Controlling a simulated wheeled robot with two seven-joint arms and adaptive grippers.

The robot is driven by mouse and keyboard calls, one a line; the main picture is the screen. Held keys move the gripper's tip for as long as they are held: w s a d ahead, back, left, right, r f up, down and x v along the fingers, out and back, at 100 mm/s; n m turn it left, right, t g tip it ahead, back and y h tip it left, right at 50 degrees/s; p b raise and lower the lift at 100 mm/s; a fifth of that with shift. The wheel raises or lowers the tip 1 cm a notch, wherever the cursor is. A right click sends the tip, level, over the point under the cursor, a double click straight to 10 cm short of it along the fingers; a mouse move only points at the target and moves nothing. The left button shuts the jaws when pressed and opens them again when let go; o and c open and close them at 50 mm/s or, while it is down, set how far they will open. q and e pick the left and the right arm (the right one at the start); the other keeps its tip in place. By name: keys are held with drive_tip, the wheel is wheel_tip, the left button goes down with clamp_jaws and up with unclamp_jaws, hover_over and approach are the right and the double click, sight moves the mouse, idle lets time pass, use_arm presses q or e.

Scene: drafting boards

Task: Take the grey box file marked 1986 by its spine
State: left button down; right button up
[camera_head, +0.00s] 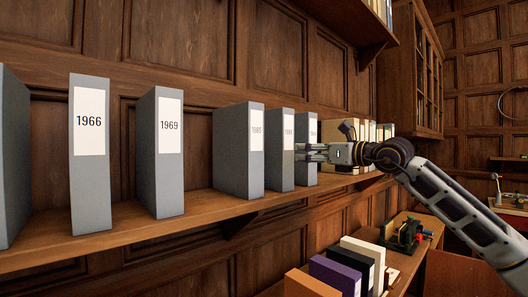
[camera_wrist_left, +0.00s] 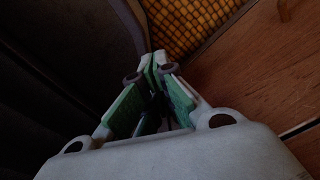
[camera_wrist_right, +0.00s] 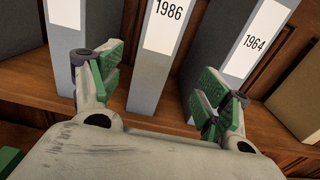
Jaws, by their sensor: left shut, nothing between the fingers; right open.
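The grey box file marked 1986 (camera_wrist_right: 152,85) stands upright on the shelf, its spine facing me in the right wrist view. In the head view it is the narrow grey file (camera_head: 280,172), its label too small to read surely. My right gripper (camera_wrist_right: 163,82) is open, with one finger on each side of the 1986 spine in that picture. I cannot tell whether the fingers touch it. In the head view my right gripper (camera_head: 302,152) comes in from the right, in front of the files. My left gripper (camera_wrist_left: 154,70) is shut and empty, away from the files.
Grey files marked 1966 (camera_head: 90,190) and 1969 (camera_head: 170,190) stand to the left. A file marked 1964 (camera_wrist_right: 235,70) stands right of 1986, with a gap between. The wooden shelf (camera_head: 130,232) bears them. Below are dark and pale files (camera_head: 335,275).

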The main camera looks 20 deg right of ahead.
sight(290, 151)
use_arm(q)
drive_tip(key=shift+s, duration=0.15)
use_arm(e)
drive_tip(key=shift+s, duration=0.2)
drive_tip(key=shift+p+x, duration=0.7)
drive_tip(key=shift+x, duration=1.1)
drive_tip(key=shift+p+x, duration=0.6)
drive_tip(key=shift+x, duration=1)
drive_tip(key=shift+w+a+r, duration=0.1)
drive_tip(key=shift+w+a, duration=0.05)
drive_tip(key=shift+w, duration=0.25)
drive_tip(key=shift+w+a, duration=0.15)
drive_tip(key=shift+w, duration=0.3)
use_arm(q)
drive_tip(key=shift+s+d+r, duration=0.35)
drive_tip(key=shift+d+r, duration=0.2)
drive_tip(key=shift+r, duration=0.25)
drive_tip(key=shift+s+d+r, duration=0.3)
drive_tip(key=shift+d+r, duration=0.25)
drive_tip(key=shift+r, duration=0.2)
drive_tip(key=shift+p, duration=0.3)
use_arm(e)
drive_tip(key=shift+w+a, duration=0.1)
drive_tip(key=shift+w, duration=0.05)
